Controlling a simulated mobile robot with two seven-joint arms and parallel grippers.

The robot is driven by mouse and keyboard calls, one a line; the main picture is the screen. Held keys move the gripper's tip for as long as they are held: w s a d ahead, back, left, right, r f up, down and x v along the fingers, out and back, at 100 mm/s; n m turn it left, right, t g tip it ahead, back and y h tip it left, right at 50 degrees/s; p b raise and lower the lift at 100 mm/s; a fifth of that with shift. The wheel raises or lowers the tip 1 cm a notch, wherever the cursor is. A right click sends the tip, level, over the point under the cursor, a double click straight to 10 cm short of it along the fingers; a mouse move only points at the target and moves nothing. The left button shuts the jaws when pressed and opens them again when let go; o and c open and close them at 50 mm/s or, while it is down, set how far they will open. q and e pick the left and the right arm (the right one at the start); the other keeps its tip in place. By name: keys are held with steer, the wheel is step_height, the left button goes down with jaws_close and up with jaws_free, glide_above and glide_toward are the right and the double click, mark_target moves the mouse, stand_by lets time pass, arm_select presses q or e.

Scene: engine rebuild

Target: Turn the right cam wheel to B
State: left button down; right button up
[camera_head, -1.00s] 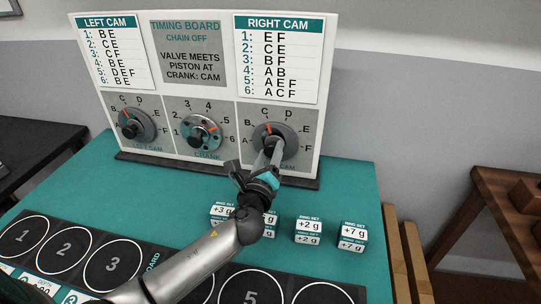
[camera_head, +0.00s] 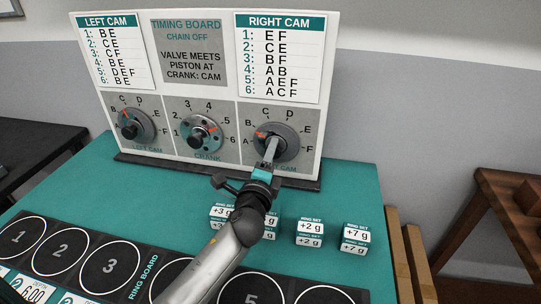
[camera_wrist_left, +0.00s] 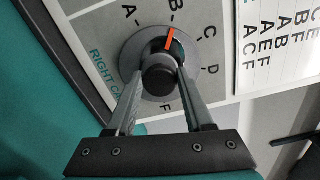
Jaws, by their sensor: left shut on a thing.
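The right cam wheel (camera_head: 287,149) is a grey disc with a black knob, on the right panel of the timing board. Its orange mark points up-left, at about the letter B (camera_head: 248,124). My left gripper (camera_head: 271,151) is shut on the knob, its fingers reaching up from below. In the left wrist view the fingers flank the black knob (camera_wrist_left: 158,82) on both sides. There the orange mark (camera_wrist_left: 170,39) on the wheel (camera_wrist_left: 130,55) points close to B (camera_wrist_left: 175,18). My right gripper is not in view.
The crank wheel (camera_head: 199,134) and left cam wheel (camera_head: 133,126) sit to the left on the board (camera_head: 228,104). Small white ring set boxes (camera_head: 309,232) stand on the teal table beneath, some partly behind my left arm. A ring board (camera_head: 138,255) lies in front.

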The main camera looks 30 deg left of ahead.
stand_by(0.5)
arm_select(q)
steer(key=shift+c, duration=1.5)
jaws_free()
steer(key=v, duration=1.3)
steer(key=shift+s, duration=0.15)
steer(key=shift+b+v, duration=0.3)
steer(key=shift+v, duration=0.7)
